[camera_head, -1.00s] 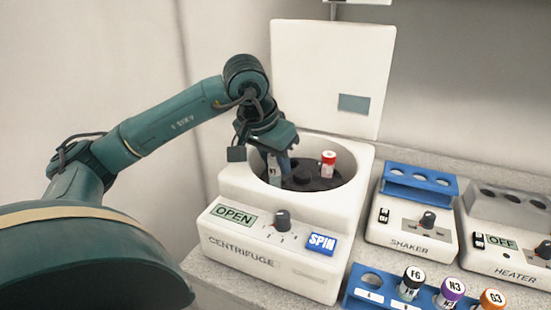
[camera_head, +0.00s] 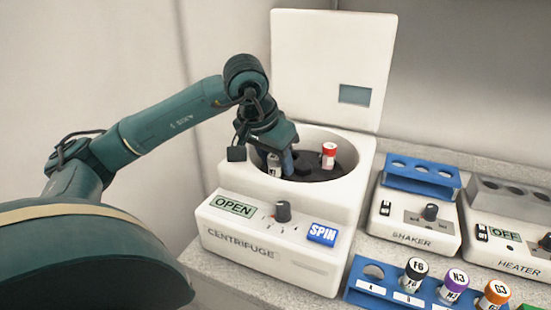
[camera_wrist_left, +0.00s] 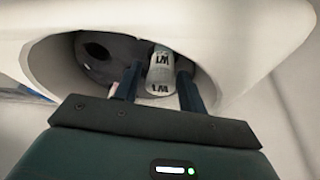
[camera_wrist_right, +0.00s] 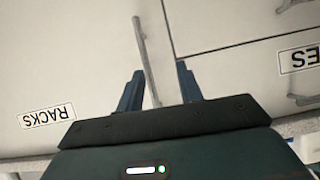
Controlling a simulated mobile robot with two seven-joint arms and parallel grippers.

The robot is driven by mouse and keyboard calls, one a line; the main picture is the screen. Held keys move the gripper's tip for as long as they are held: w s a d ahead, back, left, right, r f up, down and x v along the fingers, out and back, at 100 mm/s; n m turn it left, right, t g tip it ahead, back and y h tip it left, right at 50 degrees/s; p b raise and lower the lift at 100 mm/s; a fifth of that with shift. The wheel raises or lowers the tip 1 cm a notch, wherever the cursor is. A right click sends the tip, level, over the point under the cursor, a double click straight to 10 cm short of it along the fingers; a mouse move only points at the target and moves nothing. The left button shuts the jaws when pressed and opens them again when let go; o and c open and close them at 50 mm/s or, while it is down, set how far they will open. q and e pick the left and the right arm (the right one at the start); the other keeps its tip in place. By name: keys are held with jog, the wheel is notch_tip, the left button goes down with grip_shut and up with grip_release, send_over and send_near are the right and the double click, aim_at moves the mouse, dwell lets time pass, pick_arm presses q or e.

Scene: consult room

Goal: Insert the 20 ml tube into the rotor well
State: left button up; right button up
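The white centrifuge (camera_head: 226,262) has its lid up, with a dark rotor (camera_head: 314,174) in its round bowl. A white-capped tube (camera_head: 274,164) stands at the left of the bowl; it also shows in the left wrist view (camera_wrist_left: 160,68). My left gripper (camera_head: 280,164) reaches down into the bowl. Its fingers (camera_wrist_left: 160,80) are spread either side of this tube, with a visible gap at one side. The tube's lower end and its well are hidden. A dark empty well (camera_wrist_left: 96,50) shows beside it. My right gripper (camera_wrist_right: 160,80) is open and empty before cabinet fronts.
A red-capped tube (camera_head: 329,155) stands in the rotor at the right. A blue rack (camera_head: 362,298) with several capped tubes stands at the front right. A shaker (camera_head: 408,232) and a heater (camera_head: 505,250) stand right of the centrifuge. The raised lid (camera_head: 330,70) rises behind the bowl.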

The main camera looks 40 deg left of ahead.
pick_arm(q)
jog(key=shift+o, duration=1.1)
jog(key=p+v, duration=0.1)
jog(key=v, duration=1.2)
jog(key=shift+p, duration=0.3)
pick_arm(e)
jog(key=r, duration=0.2)
jog(key=shift+s+a+r, duration=0.1)
jog(key=shift+a+r, duration=0.2)
jog(key=shift+r, duration=0.05)
pick_arm(q)
jog(key=shift+r, duration=0.1)
